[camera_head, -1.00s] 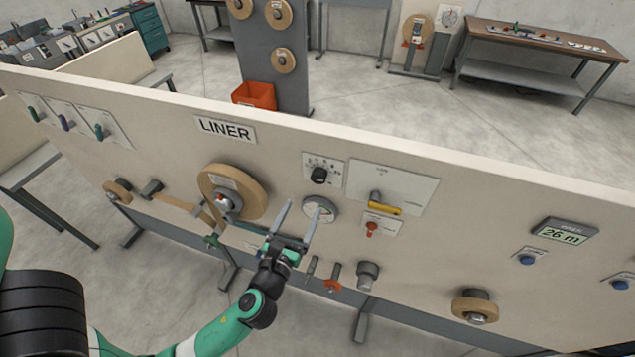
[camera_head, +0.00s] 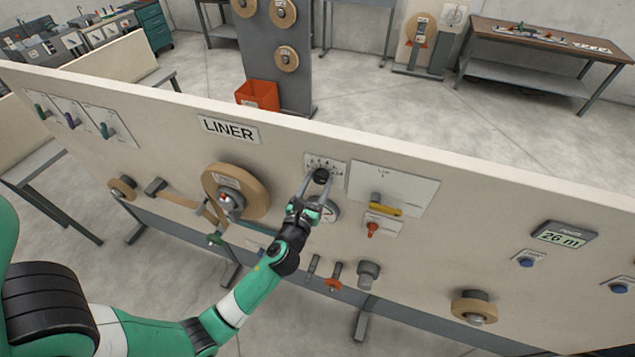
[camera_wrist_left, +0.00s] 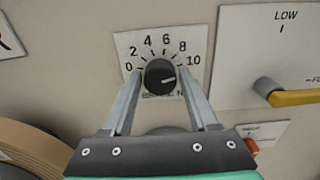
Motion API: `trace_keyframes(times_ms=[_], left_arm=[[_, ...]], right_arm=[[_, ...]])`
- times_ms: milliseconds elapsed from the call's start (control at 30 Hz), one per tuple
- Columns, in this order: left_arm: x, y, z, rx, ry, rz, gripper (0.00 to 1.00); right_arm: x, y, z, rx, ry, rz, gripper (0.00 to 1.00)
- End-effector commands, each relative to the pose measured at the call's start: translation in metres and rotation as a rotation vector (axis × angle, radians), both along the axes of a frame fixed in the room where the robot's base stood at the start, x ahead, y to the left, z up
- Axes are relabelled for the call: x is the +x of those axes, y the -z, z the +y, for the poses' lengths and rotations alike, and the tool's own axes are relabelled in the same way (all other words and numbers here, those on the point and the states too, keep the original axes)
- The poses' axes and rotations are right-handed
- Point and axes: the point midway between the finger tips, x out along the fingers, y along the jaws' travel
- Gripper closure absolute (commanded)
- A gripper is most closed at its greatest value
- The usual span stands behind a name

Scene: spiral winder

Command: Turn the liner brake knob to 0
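The liner brake knob (camera_wrist_left: 160,77) is a round black knob on a white dial plate (camera_wrist_left: 189,35) numbered 0 to 10. Its white mark points to the right, near the 10 side. The knob also shows in the head view (camera_head: 320,175), below and right of the LINER sign (camera_head: 230,129). My left gripper (camera_head: 316,184) is open in front of the panel. My right gripper is not in view.
Right of the dial is a plate with a yellow-handled lever (camera_head: 386,209), with a red knob (camera_head: 373,229) below. A round gauge (camera_head: 325,210) sits just under the dial, close to my gripper. A large tan roll (camera_head: 250,195) sticks out to the left.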

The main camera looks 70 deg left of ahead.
Motion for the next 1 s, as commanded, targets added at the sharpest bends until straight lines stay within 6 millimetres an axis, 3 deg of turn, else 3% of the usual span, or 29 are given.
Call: trace_keyframes(times_ms=[33, 300, 667, 1000], left_arm=[[-0.0001, 0.0000, -0.0001, 0.000, 0.000, 0.000, 0.52], [-0.0001, -0.0001, -0.0001, 0.000, 0.000, 0.000, 1.00], [-0.0004, -0.0001, -0.0001, -0.028, 0.000, -0.030, 1.00], [-0.0009, 0.0002, 0.0005, -0.176, 0.000, -0.183, 1.00]], right_arm=[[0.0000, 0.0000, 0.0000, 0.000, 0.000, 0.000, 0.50], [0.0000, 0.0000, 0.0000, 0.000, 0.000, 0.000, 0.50], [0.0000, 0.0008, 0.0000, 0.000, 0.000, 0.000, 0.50], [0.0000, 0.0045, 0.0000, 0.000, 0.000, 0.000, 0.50]])
